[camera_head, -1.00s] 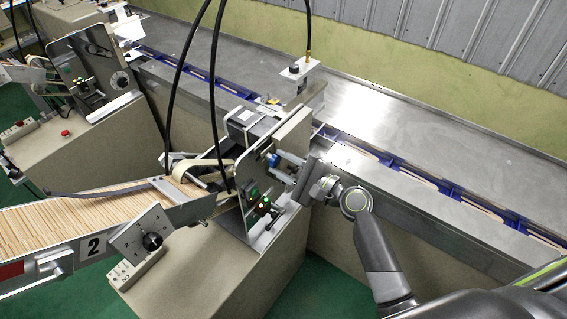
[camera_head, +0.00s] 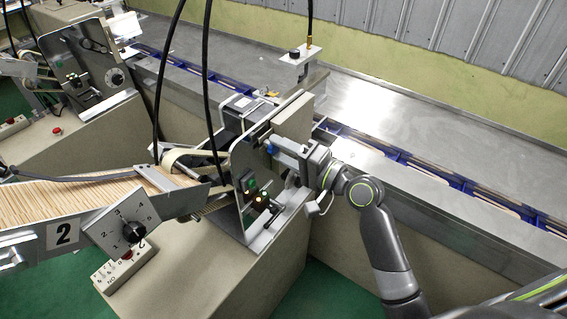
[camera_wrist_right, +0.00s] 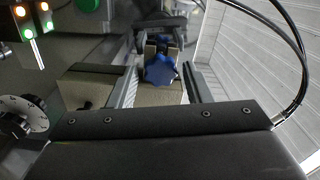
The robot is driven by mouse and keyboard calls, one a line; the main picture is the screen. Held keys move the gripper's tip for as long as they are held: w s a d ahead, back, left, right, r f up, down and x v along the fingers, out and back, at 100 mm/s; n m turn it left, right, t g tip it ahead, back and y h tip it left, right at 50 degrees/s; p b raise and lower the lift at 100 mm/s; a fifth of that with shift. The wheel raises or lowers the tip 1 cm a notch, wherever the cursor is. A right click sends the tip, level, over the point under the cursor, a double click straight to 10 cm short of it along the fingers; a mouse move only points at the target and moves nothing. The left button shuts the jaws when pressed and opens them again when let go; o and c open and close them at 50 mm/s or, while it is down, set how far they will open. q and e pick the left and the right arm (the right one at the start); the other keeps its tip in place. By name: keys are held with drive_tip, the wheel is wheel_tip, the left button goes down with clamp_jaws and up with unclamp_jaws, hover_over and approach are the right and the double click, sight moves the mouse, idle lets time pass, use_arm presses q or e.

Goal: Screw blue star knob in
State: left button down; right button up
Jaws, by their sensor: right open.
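The blue star knob (camera_wrist_right: 160,72) shows in the right wrist view, between and beyond the two fingers of my right gripper (camera_wrist_right: 158,88). In the head view the knob (camera_head: 270,148) is a small blue patch on the side of the metal plate of machine 2, partly hidden by my gripper. My right gripper (camera_head: 285,155) is open, with its fingers pointing at the knob and a gap on each side of it in the wrist view. Whether the fingers touch the knob cannot be told. My left gripper is not in view.
Below the knob, lit switches (camera_head: 262,198) stick out from the plate. A conveyor (camera_head: 400,158) with blue trays runs behind. A feeder of wooden sticks (camera_head: 75,200) and a dial box (camera_head: 122,222) are at left. Black cables hang over the machine.

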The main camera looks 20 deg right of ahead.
drive_tip(key=n+b, duration=0.4)
drive_tip(key=n, duration=0.1)
drive_tip(key=n+b, duration=1)
drive_tip(key=n, duration=0.1)
drive_tip(key=shift+f, duration=0.25)
drive_tip(key=shift+r+n, duration=0.2)
drive_tip(key=shift+n, duration=0.4)
drive_tip(key=shift+r, duration=0.1)
drive_tip(key=shift+c, duration=0.5)
